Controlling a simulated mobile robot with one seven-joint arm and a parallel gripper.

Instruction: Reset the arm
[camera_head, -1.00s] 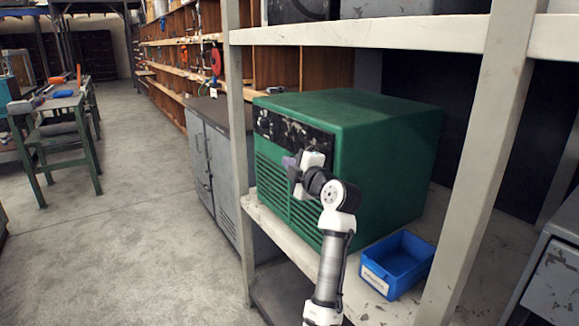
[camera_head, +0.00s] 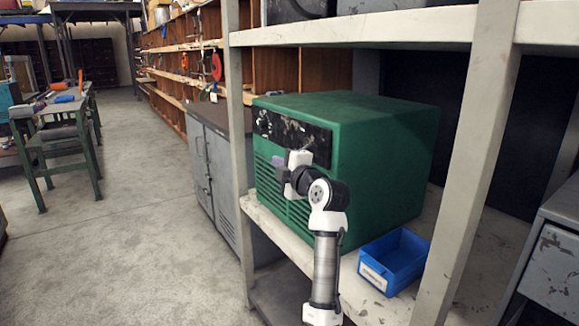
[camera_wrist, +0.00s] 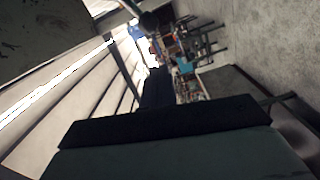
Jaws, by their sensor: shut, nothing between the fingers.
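My gripper (camera_head: 280,170) is at the end of my white and dark-grey arm in the head view. It is in front of the black panel of a green metal cabinet (camera_head: 385,150), pointing left. Its fingers are shut with nothing between them. The arm rises from the bottom of the picture and bends at a round joint before the wrist. I cannot tell from this view whether the gripper touches the cabinet. In the wrist view a large dark shape fills the lower part, and I cannot tell what it is.
The cabinet stands on a pale shelf with upright posts (camera_head: 478,150). A blue bin (camera_head: 395,262) sits on the shelf right of my arm. A grey locker (camera_head: 215,165) stands behind to the left. The concrete floor (camera_head: 140,230) is open, with a green workbench (camera_head: 60,140) beyond.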

